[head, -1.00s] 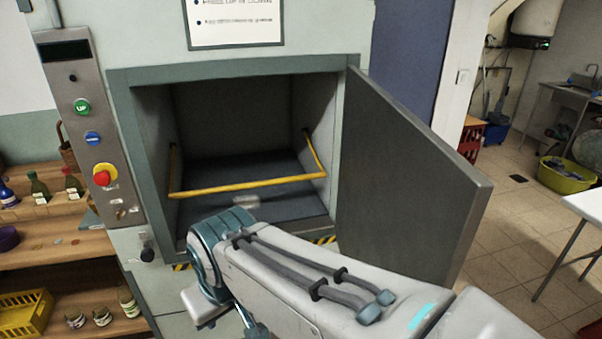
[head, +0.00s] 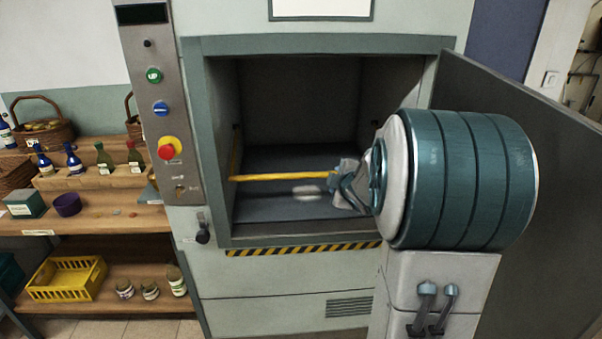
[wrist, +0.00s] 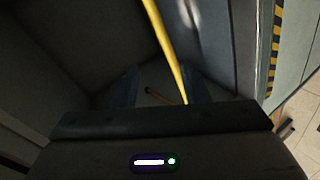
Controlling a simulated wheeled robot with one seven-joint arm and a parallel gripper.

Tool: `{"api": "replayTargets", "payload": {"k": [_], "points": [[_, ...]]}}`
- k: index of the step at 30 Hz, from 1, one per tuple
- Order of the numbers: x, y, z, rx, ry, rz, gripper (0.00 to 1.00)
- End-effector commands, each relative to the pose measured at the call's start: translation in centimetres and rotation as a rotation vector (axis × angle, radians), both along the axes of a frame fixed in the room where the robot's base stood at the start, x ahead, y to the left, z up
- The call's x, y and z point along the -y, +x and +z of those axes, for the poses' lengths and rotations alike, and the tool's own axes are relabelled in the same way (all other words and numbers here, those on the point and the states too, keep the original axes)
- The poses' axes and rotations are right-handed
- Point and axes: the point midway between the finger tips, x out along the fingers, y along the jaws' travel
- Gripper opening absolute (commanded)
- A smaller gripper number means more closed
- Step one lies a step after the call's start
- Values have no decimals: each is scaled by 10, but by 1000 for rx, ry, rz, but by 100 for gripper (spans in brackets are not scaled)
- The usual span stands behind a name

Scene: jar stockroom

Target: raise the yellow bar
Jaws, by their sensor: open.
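The yellow bar (head: 285,177) runs across the lower part of the open lift compartment (head: 192,130). Its left side arm shows at the left wall; its right end is hidden behind my gripper and arm. My gripper (head: 346,190) is inside the opening, at the right part of the bar. In the wrist view, the bar (wrist: 164,42) runs down from the top edge toward the space between my open, dark fingers (wrist: 160,88), nearer the right one. I cannot tell if it touches a finger.
The compartment's grey door (head: 540,150) stands open on the right, behind my arm. A control panel (head: 160,100) with green, blue and red buttons is left of the opening. Wooden shelves (head: 100,220) with bottles, jars and a yellow crate (head: 66,279) stand farther left.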

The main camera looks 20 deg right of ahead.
Motion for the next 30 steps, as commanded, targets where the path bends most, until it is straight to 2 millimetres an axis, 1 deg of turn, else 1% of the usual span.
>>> {"api": "replayTargets", "payload": {"k": [1, 3, 6, 10, 16, 19, 23, 30], "points": [[16, 9, -19, 26, -41, 52, 41], [30, 20, -31, 78, -105, 142, 41], [43, 27, -45, 148, -173, 248, 41], [53, 30, -57, 222, -229, 338, 41], [55, 34, -62, 268, -261, 390, 41], [54, 44, -63, 270, -260, 392, 41], [51, 66, -66, 269, -259, 392, 41], [45, 111, -74, 268, -258, 390, 41]]}}
